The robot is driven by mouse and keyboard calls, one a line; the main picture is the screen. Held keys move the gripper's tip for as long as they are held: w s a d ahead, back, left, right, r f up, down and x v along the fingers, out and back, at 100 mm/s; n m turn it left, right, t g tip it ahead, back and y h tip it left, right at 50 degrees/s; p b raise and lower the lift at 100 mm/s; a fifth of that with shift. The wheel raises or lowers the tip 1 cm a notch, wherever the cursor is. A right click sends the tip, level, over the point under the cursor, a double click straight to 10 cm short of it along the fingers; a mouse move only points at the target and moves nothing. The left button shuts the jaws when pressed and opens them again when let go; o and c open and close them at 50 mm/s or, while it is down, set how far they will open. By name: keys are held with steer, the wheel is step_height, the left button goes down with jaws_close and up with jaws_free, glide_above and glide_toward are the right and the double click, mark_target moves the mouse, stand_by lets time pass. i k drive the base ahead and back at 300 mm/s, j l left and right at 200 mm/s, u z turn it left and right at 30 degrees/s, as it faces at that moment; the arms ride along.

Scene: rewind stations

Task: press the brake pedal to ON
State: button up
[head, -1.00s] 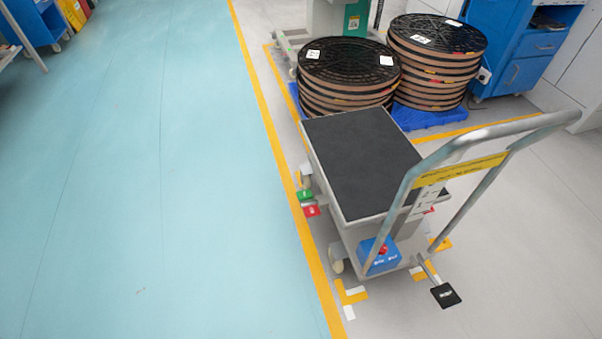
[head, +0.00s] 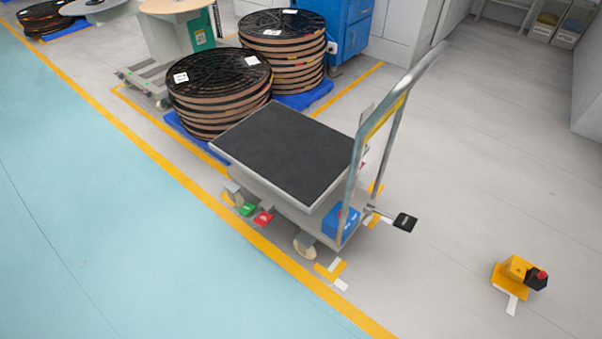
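A grey platform cart (head: 290,203) with a black mat top and a tall metal push handle (head: 388,125) stands on the grey floor in the head view. A black pedal (head: 405,222) with small white lettering sticks out on a thin arm low at its handle end. A green pedal (head: 247,209) and a red pedal (head: 264,218) sit low on its left side. Which one is ON is too small to read. My gripper is not in view.
Stacked black-topped reels (head: 220,92) stand on blue pallets behind the cart. A yellow floor unit (head: 513,270) with a red button stands at the lower right. A yellow line (head: 180,174) runs along the left. Floor right of the cart is mostly clear.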

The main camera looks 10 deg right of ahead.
mark_target(260, 217)
steer(key=i+l+z, duration=0.15)
steer(key=i, duration=0.2)
steer(key=i+l+z, duration=0.1)
steer(key=i, duration=0.25)
steer(key=i+l+z, duration=0.15)
steer(key=i, duration=0.25)
steer(key=l, duration=0.1)
